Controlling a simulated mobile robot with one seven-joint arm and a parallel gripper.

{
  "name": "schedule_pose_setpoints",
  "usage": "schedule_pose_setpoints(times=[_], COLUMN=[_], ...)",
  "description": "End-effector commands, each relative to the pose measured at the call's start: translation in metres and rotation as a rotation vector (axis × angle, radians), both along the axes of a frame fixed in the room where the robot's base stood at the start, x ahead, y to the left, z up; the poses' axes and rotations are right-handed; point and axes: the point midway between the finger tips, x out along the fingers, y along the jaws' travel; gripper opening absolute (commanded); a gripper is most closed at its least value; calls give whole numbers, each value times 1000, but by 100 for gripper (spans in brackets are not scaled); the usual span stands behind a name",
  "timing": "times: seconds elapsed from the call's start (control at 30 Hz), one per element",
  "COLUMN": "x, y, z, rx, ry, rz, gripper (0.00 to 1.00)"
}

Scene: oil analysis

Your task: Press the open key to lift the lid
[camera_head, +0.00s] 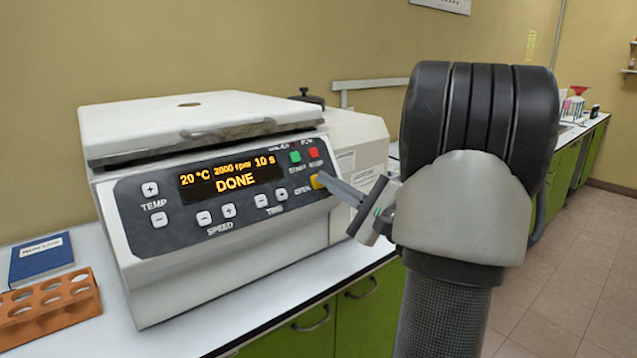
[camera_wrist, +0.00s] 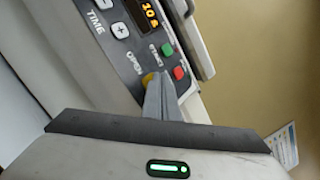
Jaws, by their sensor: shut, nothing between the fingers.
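The white centrifuge (camera_head: 230,260) stands on the counter with its display (camera_head: 232,180) reading "20 °C 2000 rpm 10 s DONE". Its lid (camera_head: 180,118) lies nearly flat on top, with a dark gap under its front edge. The yellow open key (camera_head: 315,182) is at the panel's right, below the green start and red stop keys; it also shows in the wrist view (camera_wrist: 147,78). My gripper (camera_head: 324,178) is shut and empty, its fingertips (camera_wrist: 158,80) right at the open key and partly covering it. I cannot tell whether they touch it.
The green start key (camera_head: 295,157) and red stop key (camera_head: 314,153) sit close above the open key. A pale box-shaped unit (camera_head: 358,150) stands behind the centrifuge's right side.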

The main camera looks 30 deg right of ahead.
Motion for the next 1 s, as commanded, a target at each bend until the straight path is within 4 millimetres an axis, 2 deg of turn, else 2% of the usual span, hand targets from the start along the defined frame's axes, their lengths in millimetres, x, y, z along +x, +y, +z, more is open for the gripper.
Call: schedule_pose_setpoints(times=[0.47, 1.0], x=[2, -11], y=[0, -1], z=[-1, 7], rx=[0, 1], ry=[1, 0], rz=[1, 0], gripper=[0, 0])
